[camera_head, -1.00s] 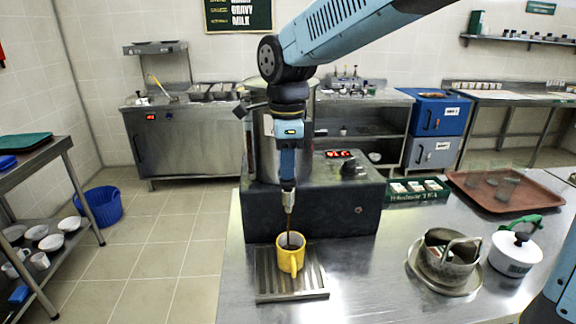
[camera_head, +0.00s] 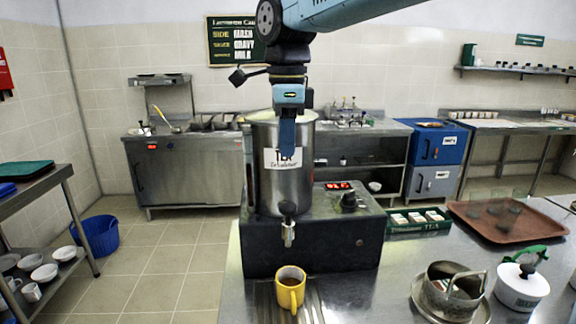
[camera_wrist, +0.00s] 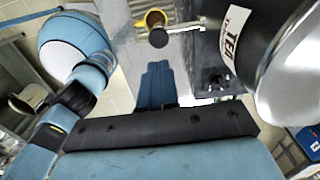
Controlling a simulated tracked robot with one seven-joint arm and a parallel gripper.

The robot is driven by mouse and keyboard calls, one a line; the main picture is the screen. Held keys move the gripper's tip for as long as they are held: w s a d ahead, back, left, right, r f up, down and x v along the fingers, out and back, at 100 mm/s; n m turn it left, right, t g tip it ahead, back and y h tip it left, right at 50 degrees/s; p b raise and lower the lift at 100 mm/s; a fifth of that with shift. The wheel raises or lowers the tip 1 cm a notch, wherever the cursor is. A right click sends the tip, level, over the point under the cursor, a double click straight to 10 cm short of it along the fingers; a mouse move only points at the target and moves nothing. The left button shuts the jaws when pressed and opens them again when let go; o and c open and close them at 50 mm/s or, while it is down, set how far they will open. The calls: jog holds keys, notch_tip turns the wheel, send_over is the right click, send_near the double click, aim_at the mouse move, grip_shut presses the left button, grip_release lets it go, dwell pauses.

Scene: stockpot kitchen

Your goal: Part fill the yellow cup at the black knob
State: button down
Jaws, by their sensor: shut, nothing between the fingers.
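The yellow cup (camera_head: 290,288) stands upright on the ribbed drip tray (camera_head: 262,300), below the tap of the steel tea urn (camera_head: 265,190). Brown liquid shows inside the cup. The black knob (camera_head: 287,208) sits on top of the tap (camera_head: 289,232), and no stream falls from the spout. My gripper (camera_head: 287,150) is shut and empty, pointing down in front of the urn's label, above and apart from the knob. In the wrist view the shut fingers (camera_wrist: 158,85) point toward the black knob (camera_wrist: 158,38), with the yellow cup (camera_wrist: 155,19) beyond it.
The urn stands on a dark base (camera_head: 312,245) with a red display.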

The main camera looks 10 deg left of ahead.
jog(key=shift+r, duration=0.85)
jog(key=shift+d, duration=0.1)
jog(key=s+d+f+n+t, duration=0.2)
jog(key=d+n, duration=0.3)
jog(key=d, duration=0.5)
jog(key=s+d+f+n+t, duration=0.1)
jog(key=s+d+f+n, duration=0.4)
jog(key=d, duration=0.5)
jog(key=s+d+f+n+t, duration=0.2)
jog(key=s+d+f+n, duration=0.2)
jog(key=d, duration=0.6)
jog(key=shift+s+d+f+n+t, duration=0.15)
jog(key=shift+d+n+t, duration=0.15)
jog(key=shift+n, duration=0.4)
